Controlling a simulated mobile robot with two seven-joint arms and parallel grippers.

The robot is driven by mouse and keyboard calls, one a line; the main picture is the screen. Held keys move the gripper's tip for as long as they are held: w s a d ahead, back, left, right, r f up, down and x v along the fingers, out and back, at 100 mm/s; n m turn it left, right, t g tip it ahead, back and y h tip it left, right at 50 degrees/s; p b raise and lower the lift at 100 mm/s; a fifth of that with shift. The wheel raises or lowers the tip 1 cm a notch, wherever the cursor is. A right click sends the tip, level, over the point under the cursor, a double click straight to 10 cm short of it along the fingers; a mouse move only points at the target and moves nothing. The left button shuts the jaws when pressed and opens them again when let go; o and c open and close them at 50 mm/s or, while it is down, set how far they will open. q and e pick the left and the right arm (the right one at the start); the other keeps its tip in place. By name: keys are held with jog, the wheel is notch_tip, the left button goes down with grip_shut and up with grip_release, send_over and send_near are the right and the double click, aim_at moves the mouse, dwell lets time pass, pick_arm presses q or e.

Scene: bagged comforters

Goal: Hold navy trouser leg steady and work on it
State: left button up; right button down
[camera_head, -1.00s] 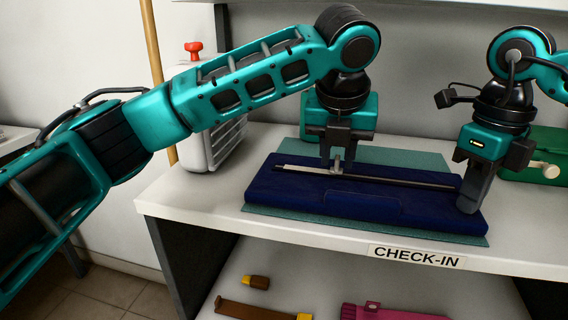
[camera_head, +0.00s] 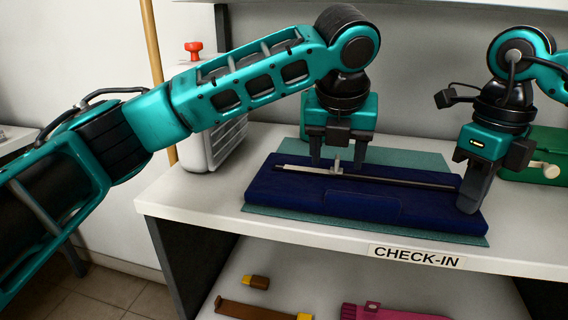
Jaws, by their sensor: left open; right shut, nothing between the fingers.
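The navy trouser leg (camera_head: 300,197) lies folded flat on a teal mat (camera_head: 404,157) on the white counter. A dark rod (camera_head: 400,180) with a pale metal end and a small upright slider (camera_head: 336,166) lies lengthwise along the cloth. My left gripper (camera_head: 338,163) is open above the pale end, its fingers on either side of the slider and not closed on it. My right gripper (camera_head: 468,209) is shut and empty, its fingertips down at the right end of the navy cloth, seemingly touching it.
A white container (camera_head: 213,145) stands at the counter's left, by a wooden pole (camera_head: 153,50). A green case (camera_head: 535,160) is at the right, behind my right gripper. A CHECK-IN label (camera_head: 416,256) marks the counter's front edge (camera_head: 310,241). A lower shelf holds brown and pink items.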

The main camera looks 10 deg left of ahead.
pick_arm(q)
jog(key=v, duration=0.6)
dwell(0.5)
dwell(0.6)
jog(key=shift+a, duration=0.1)
jog(key=shift+c, duration=0.9)
jog(key=shift+w+a+r, duration=0.2)
jog(key=shift+w+a, duration=0.6)
jog(key=shift+w, duration=0.25)
jog(key=c, duration=0.5)
jog(key=shift+w+a, duration=0.1)
jog(key=shift+c, duration=0.5)
grip_shut()
